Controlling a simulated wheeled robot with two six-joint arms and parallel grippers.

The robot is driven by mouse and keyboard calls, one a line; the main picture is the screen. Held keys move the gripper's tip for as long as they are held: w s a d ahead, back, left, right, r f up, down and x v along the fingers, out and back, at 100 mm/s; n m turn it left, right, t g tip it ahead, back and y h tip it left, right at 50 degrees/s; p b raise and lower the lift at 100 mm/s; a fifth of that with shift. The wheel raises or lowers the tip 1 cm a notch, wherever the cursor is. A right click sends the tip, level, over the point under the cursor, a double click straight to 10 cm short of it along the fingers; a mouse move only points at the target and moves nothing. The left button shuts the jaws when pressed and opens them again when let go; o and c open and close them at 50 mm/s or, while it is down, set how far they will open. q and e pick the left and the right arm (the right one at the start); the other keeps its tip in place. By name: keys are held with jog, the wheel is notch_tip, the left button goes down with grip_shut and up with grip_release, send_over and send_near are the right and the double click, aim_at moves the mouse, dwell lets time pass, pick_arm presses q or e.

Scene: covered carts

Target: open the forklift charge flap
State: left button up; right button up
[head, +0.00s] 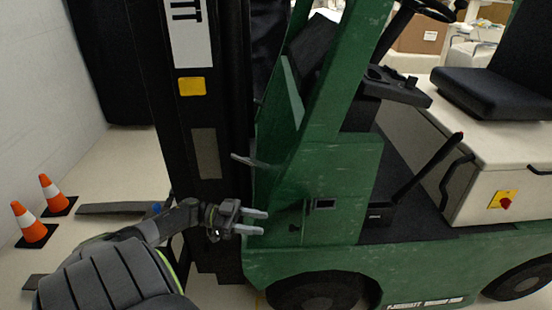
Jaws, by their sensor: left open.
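The green forklift (330,165) fills the middle and right of the head view. On its green front side panel is a small dark rectangular fitting (325,204) with a lighter rim, and thin seam lines run beside it. I cannot tell whether this fitting belongs to the charge flap or whether the flap is open. My left gripper (266,222) is open and empty, its two grey fingers pointing right toward the panel, a short way left of the fitting. I cannot tell whether the fingers touch the panel. My right gripper is not in view.
The black forklift mast (205,110) stands behind my left arm. Two orange cones (30,224) (53,195) stand on the floor at the left by the white wall. A front wheel (322,290) is below the panel. A seat (495,92) and a red knob on a yellow plate (503,200) are at the right.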

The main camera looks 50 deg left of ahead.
pick_arm(q)
jog(key=b+v, duration=0.2)
jog(key=v, duration=0.7)
